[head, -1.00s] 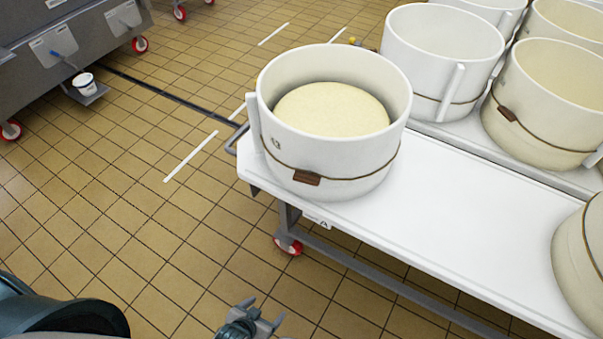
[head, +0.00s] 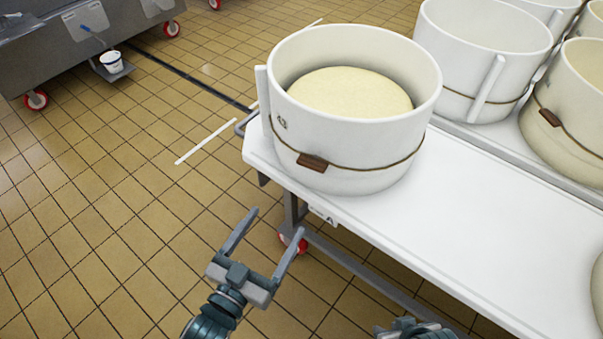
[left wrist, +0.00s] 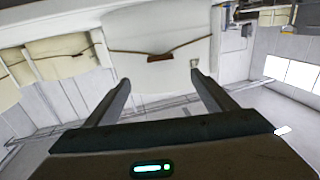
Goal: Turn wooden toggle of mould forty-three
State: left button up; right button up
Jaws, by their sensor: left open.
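The mould (head: 350,155) is a white tub holding a pale round cheese, at the near left corner of the white table. Its small dark number (head: 281,122) is hard to read. A brown wooden toggle (head: 312,162) sits on the cord around its front. In the left wrist view the toggle (left wrist: 160,58) shows beyond the fingertips, between their lines. My left gripper (head: 277,226) is open and empty, its fingers pointing towards the mould, below and in front of it, not touching the toggle. Part of my right gripper (head: 412,327) shows at the bottom edge; its fingers cannot be made out.
Other white moulds (head: 478,60) stand behind, with a cream one (head: 570,100) at the right. A red-wheeled metal vat (head: 60,60) stands far left. Tiled floor lies open in front.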

aim_at(312, 163)
pick_arm(q)
jog(key=shift+w, duration=0.1)
jog(key=x, duration=1.7)
jog(key=shift+w, duration=0.15)
jog(key=c, duration=1.1)
jog(key=shift+o, duration=0.2)
